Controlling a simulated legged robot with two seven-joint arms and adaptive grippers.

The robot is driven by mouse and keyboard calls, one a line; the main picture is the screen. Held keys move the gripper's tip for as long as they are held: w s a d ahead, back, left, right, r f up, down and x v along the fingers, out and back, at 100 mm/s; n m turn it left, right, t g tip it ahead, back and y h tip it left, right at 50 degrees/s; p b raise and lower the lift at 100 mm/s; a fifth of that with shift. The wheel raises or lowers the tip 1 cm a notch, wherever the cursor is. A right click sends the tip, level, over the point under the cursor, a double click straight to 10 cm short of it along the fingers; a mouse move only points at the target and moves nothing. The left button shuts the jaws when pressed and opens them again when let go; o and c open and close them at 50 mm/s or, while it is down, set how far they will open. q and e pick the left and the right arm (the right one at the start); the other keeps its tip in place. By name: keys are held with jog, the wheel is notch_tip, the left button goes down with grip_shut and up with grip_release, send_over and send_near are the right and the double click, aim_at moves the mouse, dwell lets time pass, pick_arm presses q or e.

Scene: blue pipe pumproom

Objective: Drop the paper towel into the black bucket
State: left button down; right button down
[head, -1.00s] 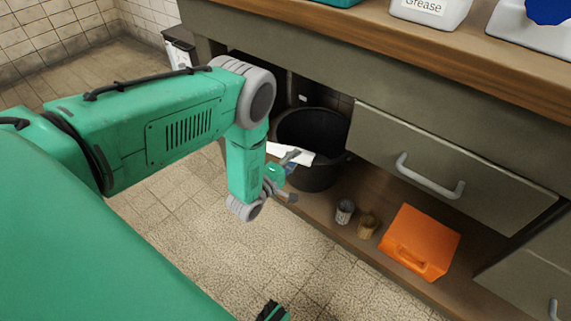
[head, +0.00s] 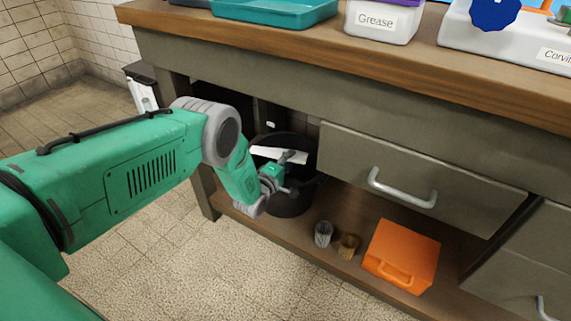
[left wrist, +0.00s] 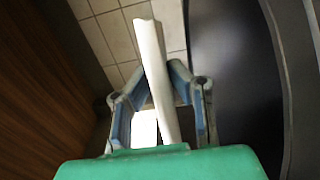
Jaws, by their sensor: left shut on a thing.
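The black bucket (head: 291,203) stands on the lower shelf of the workbench. The white paper towel (head: 279,155) shows at the bucket's mouth in the head view, with the dark opening behind it. My left gripper (head: 296,172) is shut on the paper towel at the bucket's near side. In the left wrist view the rolled white towel (left wrist: 152,70) sticks out between the fingers of the left gripper (left wrist: 172,88). The dark curved bucket (left wrist: 235,70) fills the right of that view, beside the towel. My right gripper is not in view.
An orange box (head: 402,254) and two small cups (head: 323,234) (head: 348,246) sit on the shelf right of the bucket. A drawer (head: 415,180) with a metal handle is above. A Grease tub (head: 378,22) and teal tray (head: 275,10) stand on the benchtop.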

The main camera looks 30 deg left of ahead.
pick_arm(q)
jog(key=shift+w, duration=0.2)
jog(key=c, duration=1.4)
grip_release()
jog(key=shift+s, duration=0.1)
jog(key=s, duration=0.7)
jog(key=s+a, duration=0.1)
jog(key=s, duration=0.3)
jog(key=shift+s+f, duration=0.1)
jog(key=shift+s, duration=0.25)
jog(key=shift+d, duration=0.1)
